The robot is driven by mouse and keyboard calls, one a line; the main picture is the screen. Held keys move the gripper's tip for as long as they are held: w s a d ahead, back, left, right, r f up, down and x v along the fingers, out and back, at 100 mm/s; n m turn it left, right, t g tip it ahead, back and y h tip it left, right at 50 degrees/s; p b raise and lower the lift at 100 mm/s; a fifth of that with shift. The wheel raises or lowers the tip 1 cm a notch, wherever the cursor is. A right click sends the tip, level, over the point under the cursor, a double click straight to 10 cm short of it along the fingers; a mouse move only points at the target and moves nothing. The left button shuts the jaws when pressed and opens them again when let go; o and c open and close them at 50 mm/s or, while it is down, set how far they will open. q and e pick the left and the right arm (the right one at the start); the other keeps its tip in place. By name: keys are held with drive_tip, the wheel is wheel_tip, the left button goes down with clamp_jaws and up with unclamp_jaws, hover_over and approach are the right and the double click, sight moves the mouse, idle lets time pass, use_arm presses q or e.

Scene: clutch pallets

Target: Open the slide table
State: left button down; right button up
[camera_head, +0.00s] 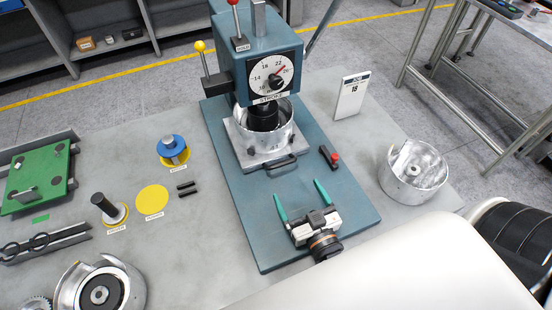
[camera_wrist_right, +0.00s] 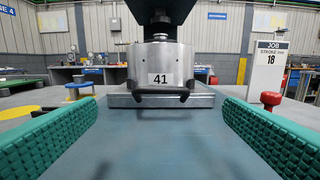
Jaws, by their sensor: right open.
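The slide table is a grey metal plate (camera_head: 233,140) with a dark handle (camera_head: 281,163) on its front edge, under the press (camera_head: 255,60). A silver cylinder (camera_head: 285,135) stands on the plate, beneath the black ram. In the right wrist view the cylinder (camera_wrist_right: 160,60) bears the label 41, and the handle (camera_wrist_right: 150,94) lies straight ahead. My right gripper (camera_head: 299,204) is open and empty, its green fingers pointing at the handle from the front, apart from it. The fingers (camera_wrist_right: 160,125) also frame the handle in the wrist view. My left gripper is not in view.
A red-topped switch (camera_head: 330,157) sits on the blue base right of the handle. A sign reading 18 (camera_head: 351,95) and a silver drum (camera_head: 412,172) stand farther right. A green board (camera_head: 38,178) and several small parts lie left. The base before the handle is clear.

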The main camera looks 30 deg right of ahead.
drive_tip(key=w, duration=0.4)
drive_tip(key=w+p, duration=0.1)
drive_tip(key=w, duration=0.3)
drive_tip(key=w+p, duration=0.1)
drive_tip(key=w, duration=0.3)
drive_tip(key=shift+w+d+f, duration=0.3)
drive_tip(key=shift+d, duration=0.1)
drive_tip(key=c, duration=1.1)
drive_tip(key=shift+f, duration=0.1)
